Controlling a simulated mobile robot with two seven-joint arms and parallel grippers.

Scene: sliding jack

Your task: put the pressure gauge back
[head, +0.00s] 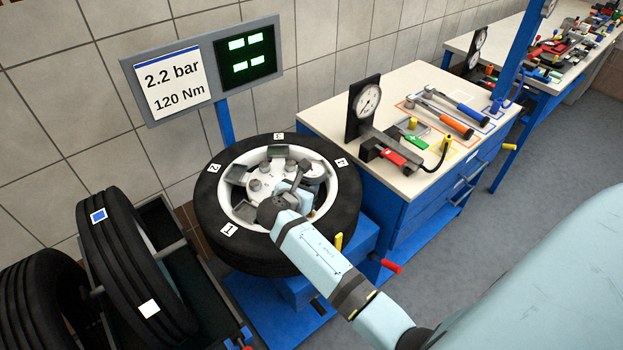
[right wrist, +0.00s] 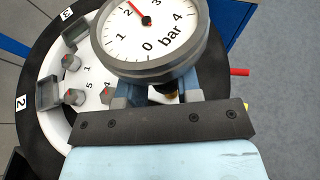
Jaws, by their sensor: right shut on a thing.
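The pressure gauge (right wrist: 150,35) has a round white dial marked in bar and a dark rim. The hand partly hides the gauge there, and I cannot tell whether the gauge touches the wheel. My left gripper is not in view.
A workbench (head: 325,112) stands right of the wheel. It bears a dial on a black stand (head: 367,100), an orange-handled wrench (head: 448,122), a blue-handled wrench (head: 470,111) and coloured outlines. A sign (head: 172,84) reads 2.2 bar. Tires (head: 115,250) stand at left. Floor at right is clear.

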